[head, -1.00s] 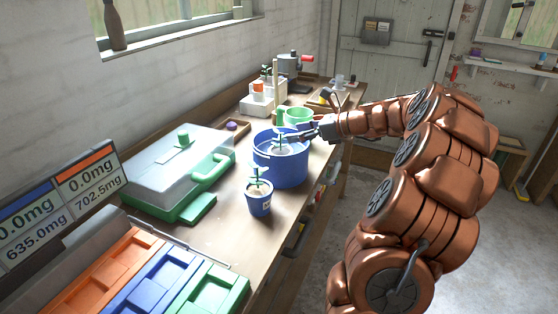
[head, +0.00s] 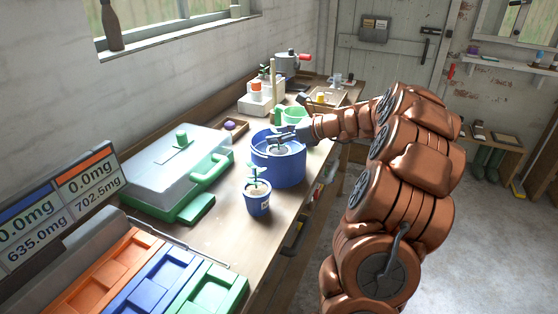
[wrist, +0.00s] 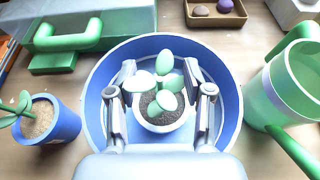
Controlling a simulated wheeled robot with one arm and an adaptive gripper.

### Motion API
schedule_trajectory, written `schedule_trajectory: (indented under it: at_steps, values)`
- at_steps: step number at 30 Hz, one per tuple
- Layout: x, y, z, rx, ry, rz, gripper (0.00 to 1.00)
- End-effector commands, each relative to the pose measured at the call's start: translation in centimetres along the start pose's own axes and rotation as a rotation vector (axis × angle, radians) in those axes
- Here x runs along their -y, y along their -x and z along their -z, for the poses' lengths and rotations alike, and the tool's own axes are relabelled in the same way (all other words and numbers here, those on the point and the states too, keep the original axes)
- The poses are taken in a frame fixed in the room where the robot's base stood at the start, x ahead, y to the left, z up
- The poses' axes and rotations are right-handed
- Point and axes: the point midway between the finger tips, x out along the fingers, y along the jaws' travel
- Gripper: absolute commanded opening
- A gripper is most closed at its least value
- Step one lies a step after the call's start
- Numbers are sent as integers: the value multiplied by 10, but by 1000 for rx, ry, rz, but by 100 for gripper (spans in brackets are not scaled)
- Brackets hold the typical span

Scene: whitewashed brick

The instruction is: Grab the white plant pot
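The white plant pot (wrist: 152,122) holds dark soil and a seedling with pale green leaves. It is inside the round blue tub (wrist: 232,117), and it also shows in the head view (head: 279,150). My gripper (wrist: 160,72) reaches into the tub with one finger on each side of the pot. The fingers are spread wide and open, close to the pot's sides; firm contact does not show. The pot's lower part is hidden.
A blue pot with a seedling (head: 257,204) stands in front of the tub. A green watering can (wrist: 262,105) is close on the tub's right in the wrist view. A clear-lidded green case (head: 170,170) lies to the left, and a small wooden tray (wrist: 228,14) is behind.

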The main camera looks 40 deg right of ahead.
Motion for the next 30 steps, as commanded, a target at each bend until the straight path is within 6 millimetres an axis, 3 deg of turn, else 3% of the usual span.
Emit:
schedule_trajectory:
  at_steps: [2,13,30]
  values:
    - [0,0,0,0,0,0,39]
    - [0,0,0,0,0,1,1]
    - [0,1,-1,0,0,1,0]
